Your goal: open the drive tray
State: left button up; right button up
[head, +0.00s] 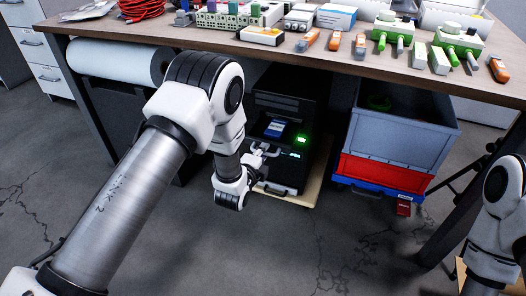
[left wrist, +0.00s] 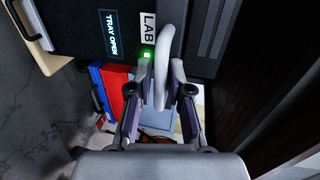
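The black drive unit (head: 285,178) stands on a low wooden board under the table. A blue drive (head: 275,128) shows in its upper part, beside a green light (head: 301,139). In the left wrist view its small screen (left wrist: 112,32) reads "TRAY OPEN". A light grey loop handle (left wrist: 165,40) lies between the fingers of my left gripper (left wrist: 162,85), which look closed in on it from both sides. The head view shows this gripper (head: 258,158) in front of the unit, small and partly hidden by my wrist. My right gripper is out of view; only its arm shows at the right edge.
A grey-blue crate (head: 400,140) with a red front section (head: 385,172) stands right of the unit. The tabletop (head: 330,56) above holds several tools and connectors. A white roll (head: 110,60) hangs at left. The floor in front is clear.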

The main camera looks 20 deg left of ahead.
pick_arm(q)
jog(key=shift+o, duration=0.2)
jog(key=v, duration=1.2)
